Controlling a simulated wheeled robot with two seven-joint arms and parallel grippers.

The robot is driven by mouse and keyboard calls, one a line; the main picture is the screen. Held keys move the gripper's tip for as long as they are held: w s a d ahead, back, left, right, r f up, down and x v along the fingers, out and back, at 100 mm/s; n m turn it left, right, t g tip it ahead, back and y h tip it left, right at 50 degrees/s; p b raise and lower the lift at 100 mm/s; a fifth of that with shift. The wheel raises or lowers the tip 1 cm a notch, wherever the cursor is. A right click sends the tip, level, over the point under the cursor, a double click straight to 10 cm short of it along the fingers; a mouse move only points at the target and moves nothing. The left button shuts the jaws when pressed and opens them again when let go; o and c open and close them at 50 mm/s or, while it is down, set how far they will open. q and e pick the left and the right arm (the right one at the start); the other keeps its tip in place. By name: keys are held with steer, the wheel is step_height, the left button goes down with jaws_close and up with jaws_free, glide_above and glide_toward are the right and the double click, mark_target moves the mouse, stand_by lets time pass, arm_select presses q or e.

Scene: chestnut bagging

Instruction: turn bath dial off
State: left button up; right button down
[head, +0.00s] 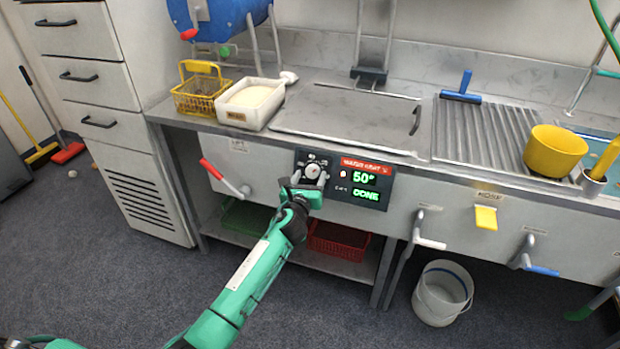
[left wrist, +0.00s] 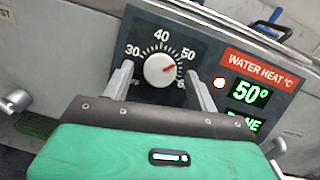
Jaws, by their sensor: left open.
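The bath dial (head: 312,171) is a round white knob on the dark water heat panel (head: 343,196) on the front of the counter. In the left wrist view the dial (left wrist: 159,69) has a red pointer aimed to the right, near the 50 mark. The display reads 50° with DONE under it, and a small red light is lit. My left gripper (head: 309,178) is open in front of the panel. In the left wrist view its two fingers (left wrist: 161,86) stand on either side of the dial, apart from each other. Whether they touch the knob I cannot tell. My right gripper is not in view.
A red-handled lever (head: 212,170) sticks out left of the panel. A yellow handle (head: 486,217) and a blue-tipped lever (head: 541,270) are to the right. A white bucket (head: 442,293) stands on the floor. A red basket (head: 338,241) is on the lower shelf.

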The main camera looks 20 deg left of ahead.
arm_select(q)
steer(key=shift+w, duration=0.4)
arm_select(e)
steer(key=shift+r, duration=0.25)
arm_select(q)
steer(key=shift+c, duration=0.2)
steer(key=c, duration=1)
steer(key=shift+o, duration=0.2)
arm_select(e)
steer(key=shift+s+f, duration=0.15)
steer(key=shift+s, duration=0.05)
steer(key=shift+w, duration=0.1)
